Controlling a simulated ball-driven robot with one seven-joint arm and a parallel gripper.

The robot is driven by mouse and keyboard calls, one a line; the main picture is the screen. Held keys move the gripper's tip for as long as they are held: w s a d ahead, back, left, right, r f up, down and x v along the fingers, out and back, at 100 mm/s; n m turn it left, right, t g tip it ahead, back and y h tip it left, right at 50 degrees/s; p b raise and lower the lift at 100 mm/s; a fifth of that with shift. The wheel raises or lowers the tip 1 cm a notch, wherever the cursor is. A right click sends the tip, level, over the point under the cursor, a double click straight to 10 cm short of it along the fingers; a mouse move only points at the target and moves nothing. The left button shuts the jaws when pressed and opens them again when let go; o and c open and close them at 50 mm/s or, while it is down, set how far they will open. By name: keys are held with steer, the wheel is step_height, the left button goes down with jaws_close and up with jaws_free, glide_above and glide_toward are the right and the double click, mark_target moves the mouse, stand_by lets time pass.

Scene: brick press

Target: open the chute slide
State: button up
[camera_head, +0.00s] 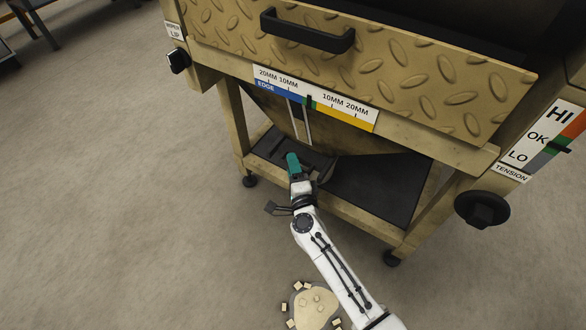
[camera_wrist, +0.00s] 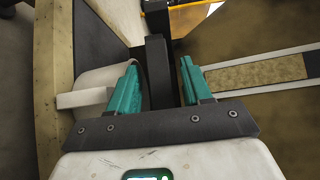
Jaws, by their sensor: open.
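My gripper (camera_head: 293,162) has teal fingers and reaches in under the front of the press, below the tan hopper (camera_head: 345,128). In the wrist view my gripper (camera_wrist: 160,82) is open, with a finger on each side of a dark upright bar (camera_wrist: 156,75). The bar looks like the handle of the chute slide, but the slide plate cannot be made out. I cannot tell whether either finger touches the bar. A pale-edged strip with a tan middle (camera_wrist: 260,76) lies right of the fingers. In the head view the fingers hide the bar.
Above are a tread-plate front with a black handle (camera_head: 306,30) and an edge scale (camera_head: 315,98). A black tension knob (camera_head: 482,209) is at right.

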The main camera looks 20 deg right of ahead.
jaws_close()
stand_by(0.5)
